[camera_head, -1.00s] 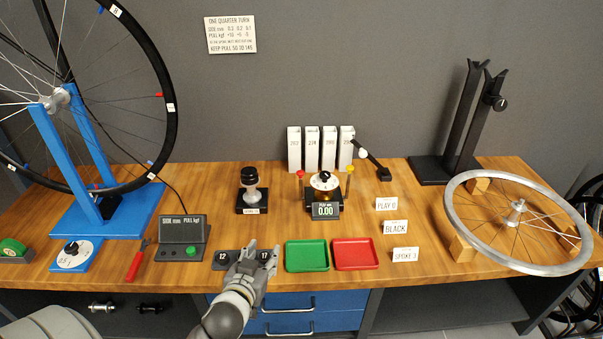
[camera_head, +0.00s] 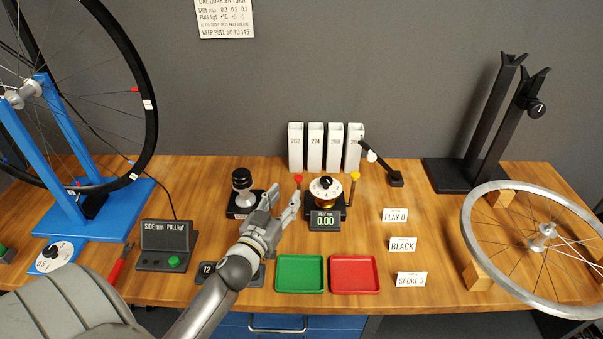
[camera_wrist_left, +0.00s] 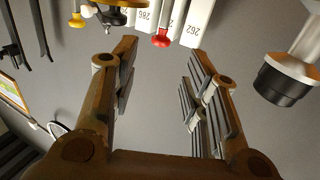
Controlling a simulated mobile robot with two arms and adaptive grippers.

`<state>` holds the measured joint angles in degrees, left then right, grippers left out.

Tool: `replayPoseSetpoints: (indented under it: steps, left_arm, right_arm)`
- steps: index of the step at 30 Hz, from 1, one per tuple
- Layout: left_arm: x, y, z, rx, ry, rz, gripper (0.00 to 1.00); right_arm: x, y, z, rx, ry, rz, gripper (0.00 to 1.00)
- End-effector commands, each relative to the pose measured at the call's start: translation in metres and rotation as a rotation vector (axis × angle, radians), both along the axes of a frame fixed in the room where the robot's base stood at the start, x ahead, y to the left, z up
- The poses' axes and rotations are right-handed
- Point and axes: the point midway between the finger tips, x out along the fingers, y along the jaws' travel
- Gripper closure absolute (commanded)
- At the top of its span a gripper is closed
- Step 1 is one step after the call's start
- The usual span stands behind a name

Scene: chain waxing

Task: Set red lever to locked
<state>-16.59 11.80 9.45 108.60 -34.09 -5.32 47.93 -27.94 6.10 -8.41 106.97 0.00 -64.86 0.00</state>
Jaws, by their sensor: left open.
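The red lever (camera_head: 298,178) stands at the left side of the gauge with the gold body and white dial (camera_head: 326,188). It shows a red knob on top, and my gripper partly hides its lower part. In the left wrist view the red knob (camera_wrist_left: 160,41) appears between the fingertips, beyond them. My left gripper (camera_head: 283,203) is open and empty, with its fingers just in front and left of the lever. I cannot tell whether it touches the lever. My left gripper also shows in the left wrist view (camera_wrist_left: 163,62). My right gripper is not in view.
A yellow-topped lever (camera_head: 355,176) stands right of the dial. A black-capped post (camera_head: 242,181) stands left of my gripper. White tubes (camera_head: 315,150) stand behind. Green (camera_head: 279,290) and red (camera_head: 376,290) trays lie in front. A small lamp (camera_head: 395,180) is at the right.

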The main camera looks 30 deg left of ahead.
Motion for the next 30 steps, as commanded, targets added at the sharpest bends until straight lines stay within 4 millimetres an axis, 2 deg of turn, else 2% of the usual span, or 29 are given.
replayPoseSetpoints:
  steps: [9, 15, 21, 30]
  left_arm:
    - [0.055, 0.009, 0.0, 0.003, -0.002, 0.0, 0.58]
    - [0.081, 0.013, 0.0, 0.001, -0.001, 0.0, 0.58]
    - [0.093, 0.015, 0.0, 0.002, 0.001, 0.001, 0.58]
    - [0.094, 0.015, 0.0, 0.001, 0.001, 0.001, 0.58]
  right_arm:
    - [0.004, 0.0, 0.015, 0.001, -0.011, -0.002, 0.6]
    - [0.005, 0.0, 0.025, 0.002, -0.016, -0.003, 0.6]
    - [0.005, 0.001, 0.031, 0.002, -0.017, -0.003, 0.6]
    - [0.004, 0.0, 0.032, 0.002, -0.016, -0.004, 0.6]
